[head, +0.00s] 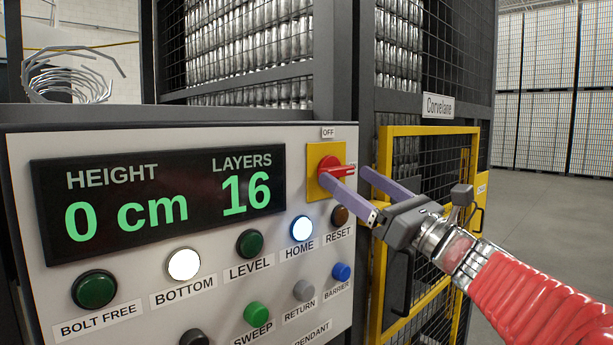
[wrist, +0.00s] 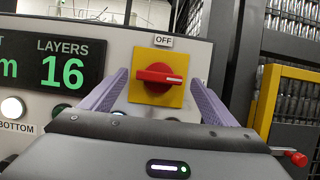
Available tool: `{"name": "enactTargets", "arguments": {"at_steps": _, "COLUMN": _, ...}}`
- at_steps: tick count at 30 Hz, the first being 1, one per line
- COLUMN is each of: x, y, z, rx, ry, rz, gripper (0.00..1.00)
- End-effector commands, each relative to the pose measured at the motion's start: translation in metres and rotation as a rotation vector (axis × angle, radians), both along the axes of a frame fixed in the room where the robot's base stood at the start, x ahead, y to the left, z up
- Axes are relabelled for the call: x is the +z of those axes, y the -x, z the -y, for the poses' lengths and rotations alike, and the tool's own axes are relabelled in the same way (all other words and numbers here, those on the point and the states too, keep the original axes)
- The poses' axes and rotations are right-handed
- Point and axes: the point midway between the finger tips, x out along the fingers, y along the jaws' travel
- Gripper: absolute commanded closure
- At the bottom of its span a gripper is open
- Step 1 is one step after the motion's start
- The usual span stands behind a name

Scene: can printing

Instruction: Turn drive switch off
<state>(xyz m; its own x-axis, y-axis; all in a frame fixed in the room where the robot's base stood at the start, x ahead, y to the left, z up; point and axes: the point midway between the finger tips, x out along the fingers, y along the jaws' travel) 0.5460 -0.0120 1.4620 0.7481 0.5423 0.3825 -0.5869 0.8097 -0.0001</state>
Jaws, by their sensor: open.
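The drive switch is a red rotary handle (head: 328,167) on a yellow square plate (head: 314,188) at the panel's upper right. An OFF label (head: 328,132) sits above it. In the wrist view the red handle (wrist: 160,77) lies about level, its white mark pointing right, with the OFF label (wrist: 163,41) above. My gripper (head: 348,178) is open. Its purple fingers reach toward the switch and stand on either side of it in the wrist view (wrist: 160,82). I cannot tell whether either finger touches the handle.
The panel display (head: 160,200) reads height 0 cm and layers 16. Several buttons sit below it; BOTTOM (head: 184,264) and HOME (head: 301,229) are lit. A yellow mesh gate (head: 428,130) stands right of the panel, behind my gripper. Open floor (head: 540,225) lies at right.

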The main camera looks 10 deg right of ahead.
Motion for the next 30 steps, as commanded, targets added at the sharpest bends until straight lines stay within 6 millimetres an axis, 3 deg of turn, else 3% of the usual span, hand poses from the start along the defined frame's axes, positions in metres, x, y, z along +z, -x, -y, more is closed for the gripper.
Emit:
{"name": "enactTargets", "arguments": {"at_steps": 6, "x": 0.008, "y": -0.016, "z": -0.011, "rx": 0.001, "ry": 0.0, "rz": 0.0, "gripper": 0.19}}
{"name": "enactTargets", "arguments": {"at_steps": 17, "x": 0.009, "y": -0.018, "z": -0.013, "rx": 0.0, "ry": 0.0, "rz": 0.0, "gripper": 0.19}}
{"name": "enactTargets", "arguments": {"at_steps": 30, "x": 0.009, "y": -0.018, "z": -0.013, "rx": 0.0, "ry": -0.001, "rz": -0.001, "gripper": 0.5}}
